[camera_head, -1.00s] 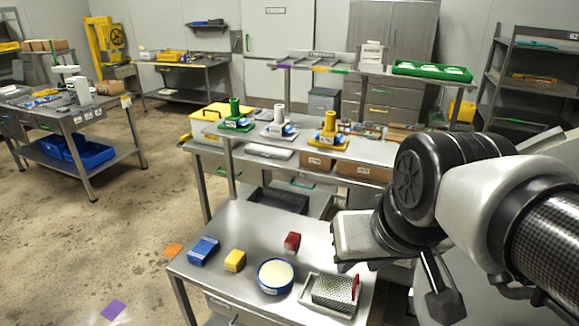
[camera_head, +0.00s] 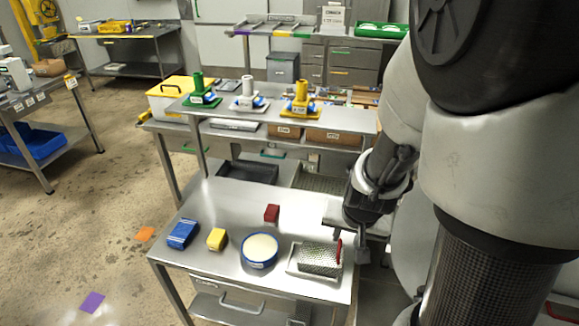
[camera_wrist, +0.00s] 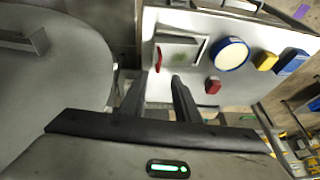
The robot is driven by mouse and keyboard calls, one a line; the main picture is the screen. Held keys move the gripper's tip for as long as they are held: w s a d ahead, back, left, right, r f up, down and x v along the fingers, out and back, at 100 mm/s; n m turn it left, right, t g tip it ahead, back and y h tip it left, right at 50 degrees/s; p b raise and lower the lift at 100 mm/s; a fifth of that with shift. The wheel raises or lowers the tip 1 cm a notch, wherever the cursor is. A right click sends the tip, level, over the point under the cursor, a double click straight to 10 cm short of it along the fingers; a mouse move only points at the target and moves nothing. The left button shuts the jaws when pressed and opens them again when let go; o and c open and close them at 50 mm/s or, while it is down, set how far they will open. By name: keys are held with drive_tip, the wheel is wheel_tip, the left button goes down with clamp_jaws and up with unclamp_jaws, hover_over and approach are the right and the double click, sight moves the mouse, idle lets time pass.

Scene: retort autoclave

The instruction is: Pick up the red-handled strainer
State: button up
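The strainer is a perforated metal piece (camera_head: 320,258) with a red handle (camera_head: 339,251) at its right end. It sits in a shallow pale tray (camera_head: 293,270) at the right end of the front steel table. In the wrist view the strainer (camera_wrist: 180,50) is at the upper middle, with its red handle on the left, just beyond my fingertips. My gripper (camera_wrist: 160,77) is open and empty, its two dark fingers apart. In the head view my gripper (camera_head: 350,245) is by the table's right edge, near the handle end, partly hard to make out against my arm.
On the same steel table (camera_head: 215,262) are a round blue-rimmed tub (camera_head: 260,249), a red block (camera_head: 272,213), a yellow block (camera_head: 217,239) and a blue box (camera_head: 182,233). A raised shelf behind holds green, white and yellow stands. The table's middle and back are mostly clear.

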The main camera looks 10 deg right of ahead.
drive_tip(key=b, duration=0.8)
approach(339, 250)
drive_tip(key=x, duration=0.4)
drive_tip(key=shift+s+a+f, duration=0.1)
drive_tip(key=shift+s+f, duration=0.2)
drive_tip(key=b+x, duration=0.1)
drive_tip(key=x, duration=0.2)
drive_tip(key=b+x, duration=0.1)
drive_tip(key=x, duration=0.2)
drive_tip(key=shift+w+b, duration=0.4)
drive_tip(key=shift+w, duration=0.05)
drive_tip(key=shift+c, duration=0.4)
clamp_jaws()
